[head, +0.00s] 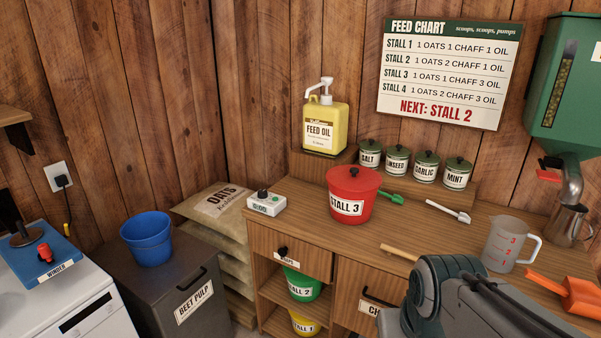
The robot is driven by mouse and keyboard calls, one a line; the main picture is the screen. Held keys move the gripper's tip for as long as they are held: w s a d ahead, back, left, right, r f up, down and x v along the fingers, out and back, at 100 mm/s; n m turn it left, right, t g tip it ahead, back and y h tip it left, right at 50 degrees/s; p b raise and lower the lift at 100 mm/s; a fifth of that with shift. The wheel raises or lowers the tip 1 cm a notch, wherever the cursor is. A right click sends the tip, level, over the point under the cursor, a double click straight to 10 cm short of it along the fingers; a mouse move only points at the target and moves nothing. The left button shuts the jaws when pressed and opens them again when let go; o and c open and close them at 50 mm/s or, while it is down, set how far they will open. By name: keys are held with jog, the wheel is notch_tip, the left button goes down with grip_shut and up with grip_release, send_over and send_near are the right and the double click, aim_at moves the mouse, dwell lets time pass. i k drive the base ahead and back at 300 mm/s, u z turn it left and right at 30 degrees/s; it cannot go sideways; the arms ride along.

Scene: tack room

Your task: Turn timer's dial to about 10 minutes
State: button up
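The timer (266,204) is a small pale box at the left end of the wooden counter, left of the red Stall 3 bucket. A dark round dial (262,194) stands on its top. Its front has a small display whose digits are too small to read surely. My grey arm shows at the bottom right, over the counter's front edge. My gripper is not in view, and nothing of mine touches the timer.
The red bucket (351,198) stands close right of the timer. A yellow feed oil pump bottle (325,125) and several lidded jars stand behind. A measuring jug (505,245) and orange scoop (575,295) are at right. The counter just before the timer is clear.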

aim_at(262, 193)
jog(key=u, duration=0.3)
jog(key=i, duration=1.35)
jog(key=u, duration=0.55)
